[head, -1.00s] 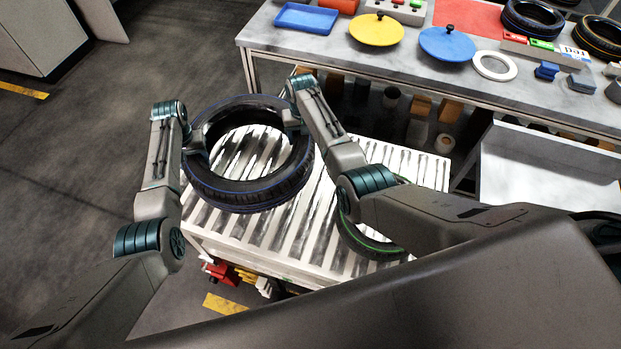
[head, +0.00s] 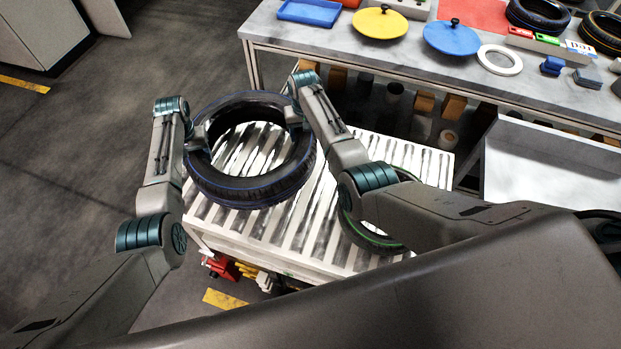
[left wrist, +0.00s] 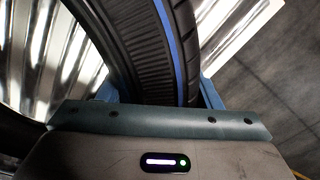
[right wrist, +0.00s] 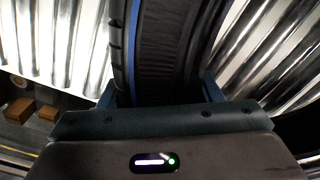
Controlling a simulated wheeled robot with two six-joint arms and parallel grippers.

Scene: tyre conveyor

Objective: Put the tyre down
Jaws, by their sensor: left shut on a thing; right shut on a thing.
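A black tyre with a blue line (head: 250,188) lies roughly flat at the left end of the roller conveyor (head: 300,225). My left gripper (head: 203,142) is shut on its left side, and my right gripper (head: 292,117) is shut on its right side. In the left wrist view the tyre wall (left wrist: 150,50) runs between the blue fingers. In the right wrist view the tyre (right wrist: 165,50) is likewise between the fingers. I cannot tell whether the tyre touches the rollers or hangs just above them.
A second tyre with a green line (head: 372,238) lies on the conveyor to the right, partly behind my right arm. A workbench (head: 420,60) behind holds a blue tray (head: 308,11), yellow and blue lids, a white ring (head: 499,60) and more tyres. Rollers between the two tyres are bare.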

